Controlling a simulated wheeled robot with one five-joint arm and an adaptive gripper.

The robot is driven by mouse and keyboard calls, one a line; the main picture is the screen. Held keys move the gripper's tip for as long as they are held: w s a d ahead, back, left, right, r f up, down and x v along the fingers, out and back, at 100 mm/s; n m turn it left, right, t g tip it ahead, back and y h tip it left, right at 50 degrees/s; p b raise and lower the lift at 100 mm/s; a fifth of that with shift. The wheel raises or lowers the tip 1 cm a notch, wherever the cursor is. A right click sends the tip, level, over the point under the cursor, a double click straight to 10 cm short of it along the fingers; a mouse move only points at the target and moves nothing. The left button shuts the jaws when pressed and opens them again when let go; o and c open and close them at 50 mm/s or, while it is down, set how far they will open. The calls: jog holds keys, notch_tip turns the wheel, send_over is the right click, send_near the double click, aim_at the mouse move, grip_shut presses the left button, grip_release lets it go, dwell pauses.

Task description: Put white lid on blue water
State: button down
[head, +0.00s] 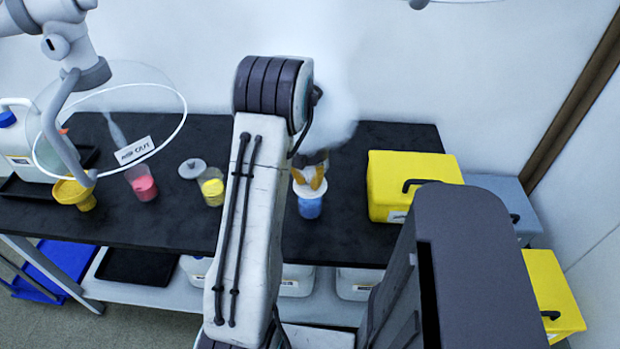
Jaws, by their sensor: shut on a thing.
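A clear cup with blue water (310,208) stands on the black bench, right of my arm. The white lid (309,189) is at the top of this cup. I cannot tell whether it rests fully on the rim or is slightly above it. My gripper (311,178) has yellow fingers and points down directly over the cup. It is shut on the white lid. My arm and a whitish haze partly hide the gripper's upper part.
A cup with yellow content (212,187), a grey lid (192,168) and a cup with pink content (143,184) stand to the left. A yellow funnel (75,195) is farther left. A yellow box (412,182) stands close on the right. Black bench (345,243) is bare in front.

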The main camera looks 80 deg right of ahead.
jog(key=shift+f+b, duration=0.35)
jog(key=shift+f, duration=0.15)
dwell(0.3)
jog(key=c, duration=0.6)
grip_release()
jog(key=shift+o, duration=0.2)
jog(key=shift+r, duration=0.15)
jog(key=shift+r+p, duration=2.65)
jog(key=shift+r, duration=0.75)
